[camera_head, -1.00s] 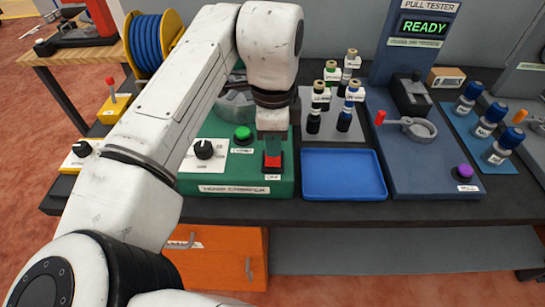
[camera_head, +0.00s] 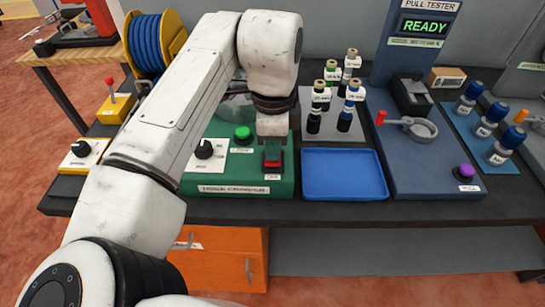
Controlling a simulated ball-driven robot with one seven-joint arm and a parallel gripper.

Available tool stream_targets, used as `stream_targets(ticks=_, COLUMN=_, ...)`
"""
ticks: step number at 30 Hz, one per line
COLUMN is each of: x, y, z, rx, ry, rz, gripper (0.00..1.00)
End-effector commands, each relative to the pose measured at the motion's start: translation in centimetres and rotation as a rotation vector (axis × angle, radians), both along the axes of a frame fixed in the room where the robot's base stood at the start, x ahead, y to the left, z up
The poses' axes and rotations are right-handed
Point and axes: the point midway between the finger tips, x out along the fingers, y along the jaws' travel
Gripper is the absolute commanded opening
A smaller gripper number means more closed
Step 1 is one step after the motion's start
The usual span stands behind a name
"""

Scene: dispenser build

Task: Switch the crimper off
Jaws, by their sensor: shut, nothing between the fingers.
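The crimper (camera_head: 228,185) is a green machine on the dark bench, left of the blue tray. Its sloped front carries a black knob (camera_head: 205,149), a green button (camera_head: 243,133) and a red switch (camera_head: 272,160) in a dark frame, with a small label below it. My gripper (camera_head: 271,146) points down right over the red switch, and its fingertips look at or very near the switch's upper part. The gripper is shut and holds nothing. Whether it touches the switch I cannot tell. My arm hides the crimper's upper back.
An empty blue tray (camera_head: 345,187) lies right of the crimper. Several labelled bottles (camera_head: 351,91) stand behind it on a grey plate. The pull tester (camera_head: 425,170), reading READY, stands further right. A blue cable spool (camera_head: 147,45) and yellow control boxes (camera_head: 85,155) are at left.

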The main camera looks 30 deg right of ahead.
Motion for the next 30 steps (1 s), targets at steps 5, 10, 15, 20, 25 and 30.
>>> stream_targets(ticks=5, x=0.0, y=0.0, z=-0.3, rx=0.0, ry=0.0, rz=0.0, gripper=0.0)
stream_targets(ticks=10, x=0.0, y=0.0, z=-0.5, rx=-0.001, ry=0.0, rz=0.0, gripper=0.0)
stream_targets(ticks=15, x=0.0, y=0.0, z=-0.8, rx=-0.001, ry=0.0, rz=0.0, gripper=0.0)
stream_targets(ticks=20, x=0.0, y=0.0, z=-1.0, rx=-0.001, ry=0.0, rz=0.0, gripper=0.0)
stream_targets(ticks=25, x=0.0, y=0.0, z=-1.2, rx=0.0, ry=0.001, rz=0.0, gripper=0.0)
stream_targets(ticks=30, x=0.0, y=0.0, z=-0.9, rx=0.0, ry=0.001, rz=0.0, gripper=0.0)
